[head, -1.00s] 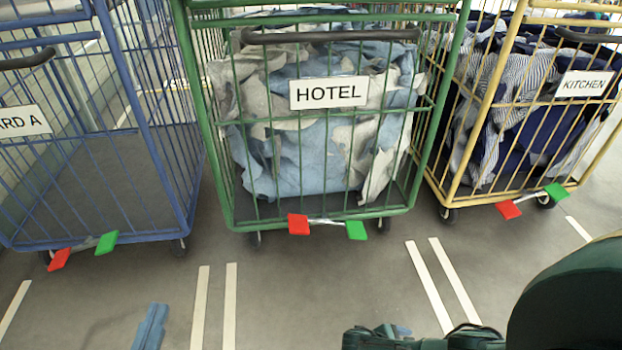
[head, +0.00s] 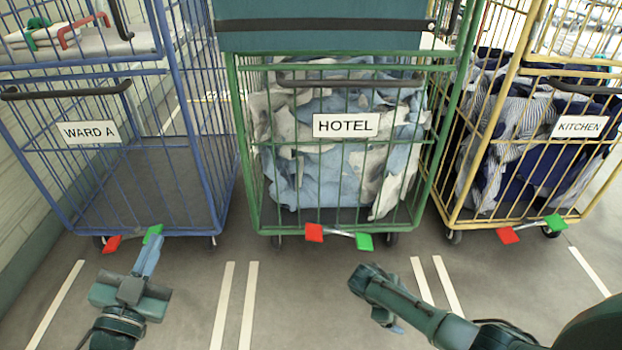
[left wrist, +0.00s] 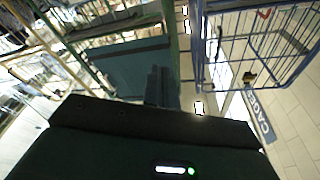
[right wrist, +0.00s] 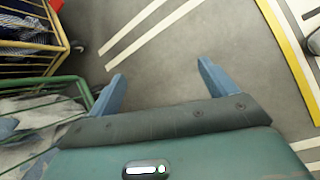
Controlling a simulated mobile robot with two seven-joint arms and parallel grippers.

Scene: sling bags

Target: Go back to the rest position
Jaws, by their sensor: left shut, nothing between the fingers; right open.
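My left gripper (head: 147,257) is in front of the blue cart in the head view, its blue fingers together and pointing away from me. Its closed fingers also show in the left wrist view (left wrist: 160,86), with nothing between them. My right gripper is low at the right of centre in the head view, its fingers mostly hidden there behind its own wrist. In the right wrist view its two blue fingers (right wrist: 161,84) stand wide apart over bare floor, with nothing between them.
A blue WARD A cart (head: 194,130), a green HOTEL cart (head: 236,150) full of laundry and a yellow KITCHEN cart (head: 490,115) stand in a row. A teal panel (head: 300,38) is above the HOTEL cart. Floor with white lines (head: 222,305) is clear before them.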

